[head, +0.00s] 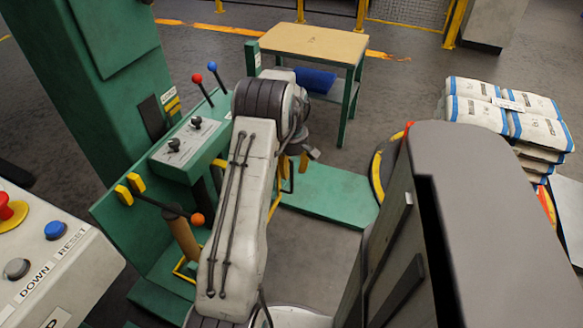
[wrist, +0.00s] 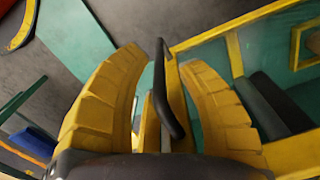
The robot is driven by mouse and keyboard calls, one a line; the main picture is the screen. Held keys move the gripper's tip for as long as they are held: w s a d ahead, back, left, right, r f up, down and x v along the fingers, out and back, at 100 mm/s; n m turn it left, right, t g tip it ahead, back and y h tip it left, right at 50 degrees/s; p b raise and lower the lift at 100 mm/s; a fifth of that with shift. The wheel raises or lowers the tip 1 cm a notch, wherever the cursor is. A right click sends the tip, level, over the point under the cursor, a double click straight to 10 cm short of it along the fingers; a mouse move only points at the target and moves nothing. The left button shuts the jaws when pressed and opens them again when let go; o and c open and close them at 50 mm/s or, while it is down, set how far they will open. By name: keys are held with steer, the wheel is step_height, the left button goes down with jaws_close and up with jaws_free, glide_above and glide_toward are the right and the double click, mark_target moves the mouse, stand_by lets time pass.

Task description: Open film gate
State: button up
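The film gate is a yellow frame (wrist: 238,55) with a see-through panel, on the right of the wrist view. A black bar handle (wrist: 170,95) stands at its left edge. My gripper (wrist: 165,58) has its two yellow fingers apart, one on each side of the handle. The handle is close to the right finger; I cannot tell if they touch. A gap shows between the handle and the left finger. In the head view my arm mostly hides the gate, and only thin yellow frame parts (head: 274,207) show beside it.
A green control box with levers (head: 190,150) stands left of my arm. A wooden-topped table (head: 315,43) with a blue roll (head: 315,80) under it is behind. Stacked sacks (head: 510,115) stand at the right. A button panel (head: 45,250) is at the left front.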

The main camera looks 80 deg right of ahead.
jaws_close()
stand_by(0.3)
